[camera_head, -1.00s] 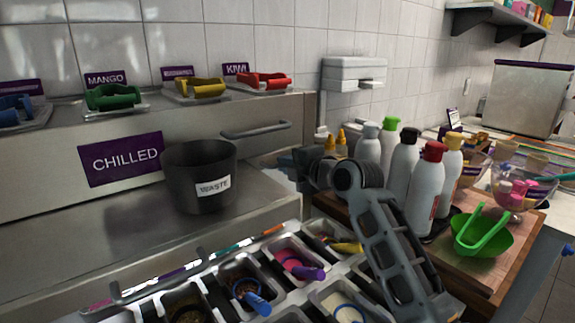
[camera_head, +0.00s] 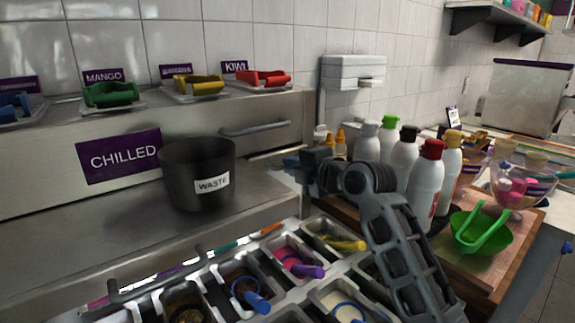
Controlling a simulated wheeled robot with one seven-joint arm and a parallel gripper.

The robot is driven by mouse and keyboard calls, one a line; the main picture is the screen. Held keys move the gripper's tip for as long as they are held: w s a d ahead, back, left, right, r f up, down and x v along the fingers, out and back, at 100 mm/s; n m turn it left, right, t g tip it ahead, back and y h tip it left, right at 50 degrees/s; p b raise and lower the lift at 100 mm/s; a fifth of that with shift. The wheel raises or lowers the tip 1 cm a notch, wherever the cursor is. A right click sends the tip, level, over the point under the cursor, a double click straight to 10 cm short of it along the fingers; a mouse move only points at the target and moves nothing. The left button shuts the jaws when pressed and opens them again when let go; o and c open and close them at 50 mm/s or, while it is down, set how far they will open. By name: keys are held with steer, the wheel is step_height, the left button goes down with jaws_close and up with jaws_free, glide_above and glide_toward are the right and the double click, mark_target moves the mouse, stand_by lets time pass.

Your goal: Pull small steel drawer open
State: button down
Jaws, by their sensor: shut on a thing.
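A steel unit (camera_head: 60,180) with a CHILLED label fills the left side, and a long grey handle (camera_head: 255,129) is on its front. My gripper (camera_head: 281,163) is at the right end of this unit, below that handle. It is shut on part of the small steel drawer, by a thin pale bar or edge (camera_head: 268,155). The grip itself is small and mostly hidden by the fingers and wrist. How far the drawer stands out is hard to tell.
A black WASTE bin (camera_head: 200,175) stands on the steel ledge left of my gripper. Topping trays with scoops (camera_head: 297,262) lie below.

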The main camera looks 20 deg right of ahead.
steer(key=f+b+v, duration=0.3)
steer(key=b+v, duration=0.1)
steer(key=v, duration=1.1)
steer(key=shift+s, duration=0.3)
steer(key=shift+d+f, duration=0.1)
steer(key=shift+f, duration=0.05)
steer(key=c, duration=1.2)
jaws_free()
steer(key=b+v, duration=0.1)
steer(key=v, duration=0.6)
steer(key=shift+s, duration=0.35)
steer(key=shift+d, duration=0.15)
